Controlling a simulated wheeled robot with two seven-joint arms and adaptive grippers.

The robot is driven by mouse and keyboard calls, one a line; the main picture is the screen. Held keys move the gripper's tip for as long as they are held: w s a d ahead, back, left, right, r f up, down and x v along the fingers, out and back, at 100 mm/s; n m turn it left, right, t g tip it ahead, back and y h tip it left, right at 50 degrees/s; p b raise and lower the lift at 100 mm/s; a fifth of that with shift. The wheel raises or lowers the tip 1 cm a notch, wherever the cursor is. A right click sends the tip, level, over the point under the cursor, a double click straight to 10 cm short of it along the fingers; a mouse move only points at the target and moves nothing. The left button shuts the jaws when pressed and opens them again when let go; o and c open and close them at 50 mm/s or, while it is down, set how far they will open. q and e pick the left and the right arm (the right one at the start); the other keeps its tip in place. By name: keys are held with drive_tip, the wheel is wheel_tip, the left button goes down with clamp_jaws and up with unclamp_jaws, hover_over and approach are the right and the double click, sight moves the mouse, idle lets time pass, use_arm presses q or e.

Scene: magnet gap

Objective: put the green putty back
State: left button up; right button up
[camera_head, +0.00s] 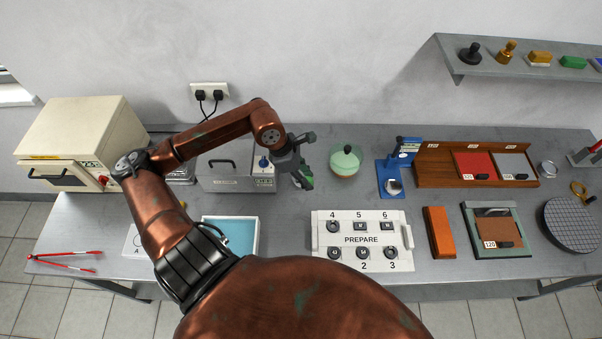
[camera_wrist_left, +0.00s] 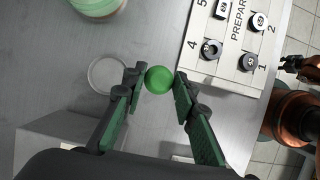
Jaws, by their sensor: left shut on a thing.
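The green putty (camera_wrist_left: 159,79) is a small bright green ball between the fingertips of my left gripper (camera_wrist_left: 158,81) in the left wrist view. The gripper is shut on it, above the grey bench. In the head view my left gripper (camera_head: 301,177) is just left of a pale jar with a green lid (camera_head: 345,158); green finger pads there make the putty hard to pick out. A pale round dish or ring (camera_wrist_left: 107,76) lies on the bench beside the putty in the wrist view. What seems my right gripper (camera_wrist_left: 291,66) is small at that view's right edge.
A white PREPARE board (camera_head: 360,255) with several numbered round pieces stands in front. A grey metal box (camera_head: 225,178) is behind my left arm, a blue-lined tray (camera_head: 231,238) before it. A blue stand (camera_head: 393,178) is right of the jar. A shelf (camera_head: 500,65) hangs at upper right.

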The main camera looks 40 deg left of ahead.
use_arm(q)
drive_tip(key=w+a+f, duration=0.1)
drive_tip(key=a+f, duration=0.1)
drive_tip(key=w+a+f, duration=0.4)
drive_tip(key=f, duration=0.1)
drive_tip(key=shift+w+a+p, duration=0.2)
drive_tip(key=shift+a+p, duration=0.05)
drive_tip(key=shift+p, duration=0.1)
drive_tip(key=shift+w+a+f, duration=0.15)
drive_tip(key=shift+a+f, duration=0.05)
drive_tip(key=shift+f, duration=0.1)
wheel_tip(320, 180, down, 3)
drive_tip(key=shift+a+p, duration=0.1)
drive_tip(key=shift+p, duration=0.3)
drive_tip(key=shift+w+f, duration=0.1)
drive_tip(key=shift+f, duration=0.1)
drive_tip(key=shift+f, duration=0.15)
drive_tip(key=o, duration=0.7)
drive_tip(key=shift+o, duration=0.2)
